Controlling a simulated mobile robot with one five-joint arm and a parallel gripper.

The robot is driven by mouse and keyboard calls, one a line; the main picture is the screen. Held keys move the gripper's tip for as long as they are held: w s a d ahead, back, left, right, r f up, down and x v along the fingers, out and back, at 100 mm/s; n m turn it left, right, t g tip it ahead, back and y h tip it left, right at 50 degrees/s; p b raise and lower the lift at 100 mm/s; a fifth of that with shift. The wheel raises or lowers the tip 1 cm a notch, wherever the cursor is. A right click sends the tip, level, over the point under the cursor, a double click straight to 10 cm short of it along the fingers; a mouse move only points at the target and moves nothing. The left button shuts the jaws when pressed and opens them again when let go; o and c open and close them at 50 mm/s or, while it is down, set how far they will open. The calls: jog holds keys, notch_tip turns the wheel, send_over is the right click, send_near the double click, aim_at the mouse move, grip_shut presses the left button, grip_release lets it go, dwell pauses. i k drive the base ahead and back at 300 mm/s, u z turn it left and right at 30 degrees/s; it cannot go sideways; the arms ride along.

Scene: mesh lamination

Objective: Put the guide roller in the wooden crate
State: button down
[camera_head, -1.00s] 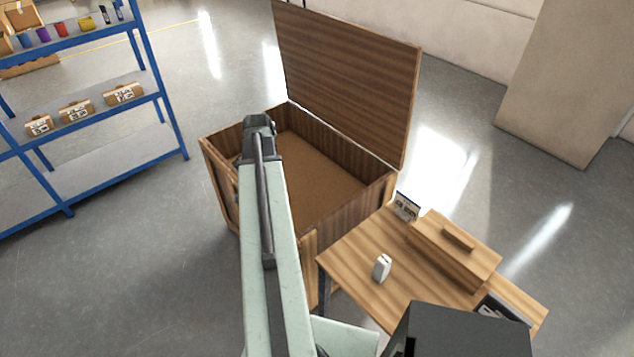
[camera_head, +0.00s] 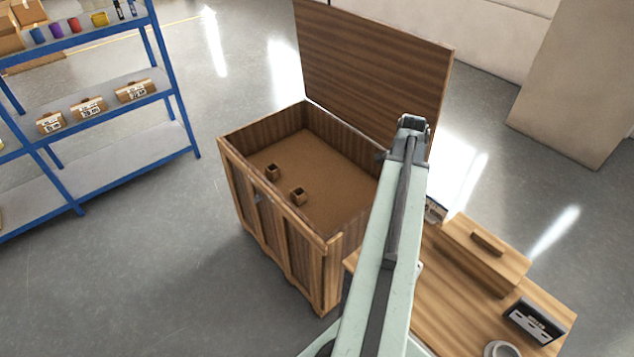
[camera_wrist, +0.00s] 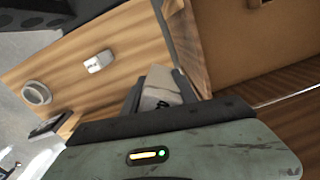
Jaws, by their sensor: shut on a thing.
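My gripper (camera_wrist: 160,88) is shut between two dark fingers. A pale piece with a dark mark (camera_wrist: 161,84) shows between them; I take it as the guide roller, though its shape is mostly hidden. In the head view my wrist hides the fingertips, at the right side of the crate. The wooden crate (camera_head: 285,215) stands open on the floor, its lid raised at the back. Its wall (camera_wrist: 191,50) and brown floor (camera_wrist: 235,35) show at the upper right of the wrist view, beside the fingers.
Two small wooden blocks, one left (camera_head: 272,172) and one right (camera_head: 298,196), lie in the crate. A wooden table (camera_head: 440,310) adjoins it, bearing a raised box (camera_head: 485,255), a black sign (camera_head: 534,321) and a grey ring (camera_head: 502,349). A white piece (camera_wrist: 99,61) lies there too. Blue shelves (camera_head: 110,110) stand left.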

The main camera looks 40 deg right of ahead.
aim_at(326, 222)
jog(key=i, duration=1)
